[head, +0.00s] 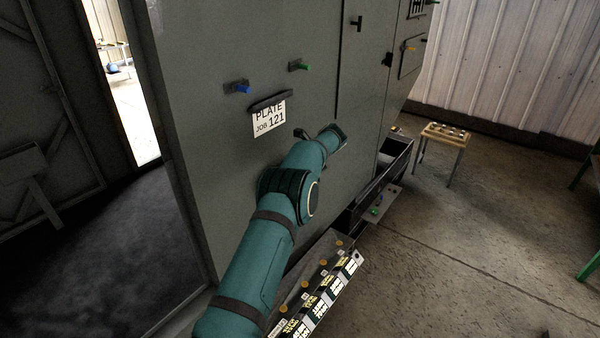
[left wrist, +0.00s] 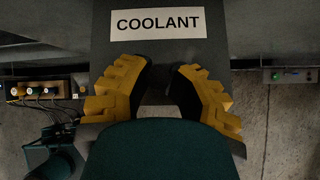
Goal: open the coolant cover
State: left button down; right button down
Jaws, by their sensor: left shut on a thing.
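The coolant cover (left wrist: 217,55) is a dark panel with a white label reading COOLANT in the left wrist view. My left gripper (left wrist: 158,95) has yellow ridged fingers, seen just below the label. It is shut on a dark part of the cover, probably its handle, mostly hidden between the fingers. In the head view my teal left arm reaches across the grey enclosure (head: 225,150). The end of the arm hides the grip there, and I cannot make out the cover in that view. My right gripper is in neither view.
A blue knob (head: 242,89) and a green knob (head: 302,66) stick out of the enclosure above a PLATE JOB 121 sign (head: 268,118). A small table (head: 447,132) stands at right; the floor (head: 480,240) there is largely clear.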

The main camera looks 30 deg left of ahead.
pick_arm(q)
jog(key=shift+s+a+r, duration=0.15)
jog(key=shift+a+r, duration=0.05)
jog(key=shift+a, duration=0.2)
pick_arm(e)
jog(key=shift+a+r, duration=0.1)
pick_arm(q)
jog(key=c, duration=1)
grip_release()
jog(key=shift+c, duration=0.2)
jog(key=shift+o, duration=0.9)
jog(key=shift+a+f, duration=0.1)
jog(key=shift+a, duration=0.1)
jog(key=shift+d+r, duration=0.2)
jog(key=shift+d, duration=0.25)
jog(key=v, duration=1.1)
jog(key=shift+a+r, duration=0.3)
jog(key=shift+r, duration=0.05)
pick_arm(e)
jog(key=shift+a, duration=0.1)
